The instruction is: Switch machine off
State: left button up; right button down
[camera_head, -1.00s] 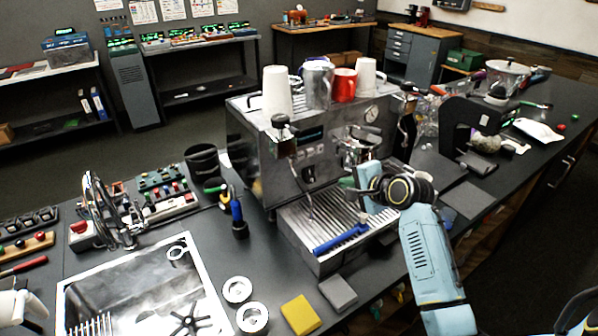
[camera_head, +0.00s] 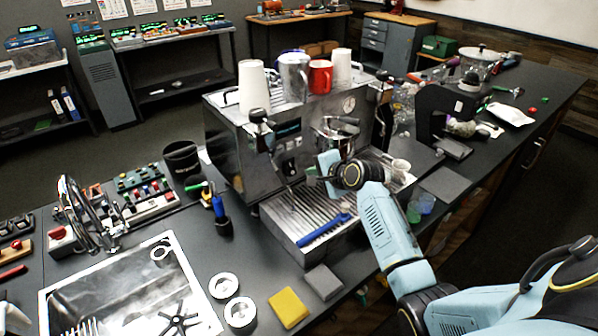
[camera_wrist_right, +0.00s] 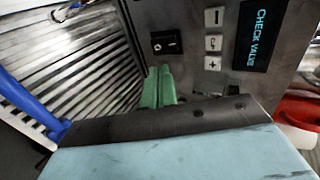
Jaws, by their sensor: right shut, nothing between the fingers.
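The espresso machine (camera_head: 232,150) stands mid-picture on the dark counter in the head view. Its front panel carries a display, which reads "CHECK VALVE" in the right wrist view (camera_wrist_right: 262,32), with several buttons beside it. A black rocker switch (camera_wrist_right: 167,43) sits to the left of the buttons in that view. My right gripper (camera_head: 312,171) is in front of the panel, above the drip tray. Its green fingertips (camera_wrist_right: 158,86) are together and empty, just below the switch in the wrist view. I cannot tell whether they touch the panel. My left gripper is not in view.
A blue-handled tool (camera_head: 325,230) lies on the drip tray (camera_head: 285,226). White cups and a red mug (camera_head: 320,77) stand on top of the machine. A yellow sponge (camera_head: 288,308) and a grey block (camera_head: 323,282) lie in front. A sink (camera_head: 120,285) is at the left.

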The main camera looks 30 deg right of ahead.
aim_at(293, 172)
jog(key=x, duration=0.5)
jog(key=shift+w+f, duration=0.2)
jog(key=shift+w, duration=0.15)
jog(key=shift+x, duration=0.75)
jog(key=shift+f, duration=0.1)
